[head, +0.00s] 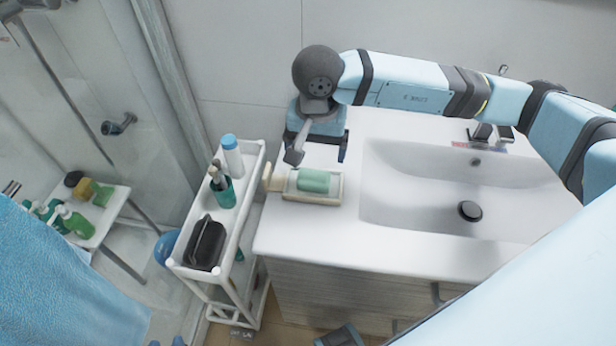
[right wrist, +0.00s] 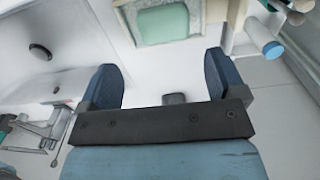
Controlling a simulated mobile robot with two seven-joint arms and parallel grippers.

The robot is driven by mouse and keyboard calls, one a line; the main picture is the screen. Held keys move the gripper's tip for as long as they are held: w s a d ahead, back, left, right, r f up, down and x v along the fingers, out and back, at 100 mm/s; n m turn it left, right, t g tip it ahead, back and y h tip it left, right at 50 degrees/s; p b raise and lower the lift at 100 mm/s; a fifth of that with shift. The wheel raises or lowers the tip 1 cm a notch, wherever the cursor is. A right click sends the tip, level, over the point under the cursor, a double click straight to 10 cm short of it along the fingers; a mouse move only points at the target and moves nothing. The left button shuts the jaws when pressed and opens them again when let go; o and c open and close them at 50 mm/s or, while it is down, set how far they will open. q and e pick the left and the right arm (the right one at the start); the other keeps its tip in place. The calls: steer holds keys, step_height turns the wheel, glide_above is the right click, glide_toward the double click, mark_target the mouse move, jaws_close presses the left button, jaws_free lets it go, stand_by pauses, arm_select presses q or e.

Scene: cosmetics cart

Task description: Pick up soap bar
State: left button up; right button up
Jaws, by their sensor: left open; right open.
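The green soap bar (head: 313,181) lies in a pale soap dish (head: 299,197) on the left part of the white washbasin counter. My right gripper (head: 316,152) is open and empty, just behind the soap, its two fingers spread and apart from it. In the right wrist view, the soap (right wrist: 163,22) and dish show at the top, beyond the open fingers (right wrist: 162,76).
A white cart (head: 234,246) left of the counter carries a blue-capped bottle (head: 232,157), a green cup (head: 222,190) and a black bag (head: 206,243). A pale wooden item (head: 271,180) touches the dish's left side. The basin (head: 446,190) lies to the right.

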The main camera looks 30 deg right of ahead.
mark_target(314, 175)
steer(key=f, duration=0.6)
steer(key=f+p, duration=0.1)
steer(key=f, duration=0.2)
steer(key=shift+w+f, duration=0.2)
steer(key=shift+w, duration=0.05)
steer(key=c, duration=0.7)
